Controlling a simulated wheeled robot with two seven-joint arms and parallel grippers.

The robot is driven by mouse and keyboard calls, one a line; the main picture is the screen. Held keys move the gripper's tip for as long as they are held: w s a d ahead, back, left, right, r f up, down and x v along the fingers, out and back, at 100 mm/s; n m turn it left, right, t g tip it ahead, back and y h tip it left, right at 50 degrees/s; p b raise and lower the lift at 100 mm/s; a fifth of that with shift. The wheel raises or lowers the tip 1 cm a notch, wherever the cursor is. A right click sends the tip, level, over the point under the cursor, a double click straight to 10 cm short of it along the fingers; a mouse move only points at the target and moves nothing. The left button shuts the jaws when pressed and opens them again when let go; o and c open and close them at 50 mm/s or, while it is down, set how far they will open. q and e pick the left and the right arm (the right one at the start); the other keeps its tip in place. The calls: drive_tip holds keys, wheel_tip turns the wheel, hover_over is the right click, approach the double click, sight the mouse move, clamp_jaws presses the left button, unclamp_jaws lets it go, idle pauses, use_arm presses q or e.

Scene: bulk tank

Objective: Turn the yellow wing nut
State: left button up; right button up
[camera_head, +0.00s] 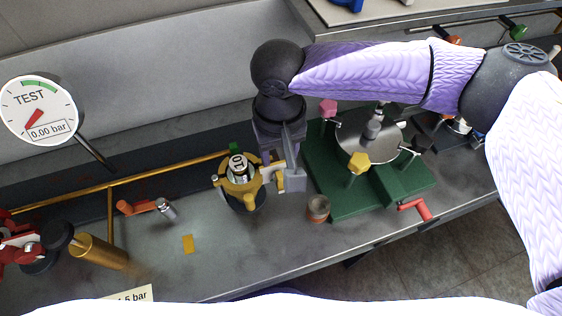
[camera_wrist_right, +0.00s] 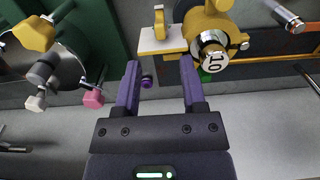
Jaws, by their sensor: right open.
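The yellow wing nut (camera_head: 358,161) stands upright on a post at the front edge of a round metal lid (camera_head: 368,137) on a green base (camera_head: 330,195). It shows at the upper left of the right wrist view (camera_wrist_right: 35,33). A pink nut (camera_head: 327,108) and a dark nut (camera_head: 420,145) stand at other points around the lid. My right gripper (camera_wrist_right: 160,78) is open and empty. In the head view it points down left of the green base, between that base and a yellow fitting, apart from the yellow nut. My left gripper is not in view.
A yellow fitting marked 10 (camera_head: 240,180) stands close left of my right gripper. A small cup (camera_head: 318,207) and a red handle (camera_head: 413,208) lie near the front. A gauge (camera_head: 38,110) reads 0.00 bar. The bench front-left of centre is mostly clear.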

sight(280, 175)
drive_tip(key=f+b, duration=0.1)
drive_tip(key=f, duration=0.3)
drive_tip(key=f+b, duration=0.1)
drive_tip(key=f, duration=0.4)
drive_tip(key=shift+s+f+b, duration=0.2)
drive_tip(key=shift+f+b, duration=0.05)
drive_tip(key=shift+b, duration=0.05)
drive_tip(key=shift+f, duration=0.15)
drive_tip(key=c, duration=0.6)
clamp_jaws()
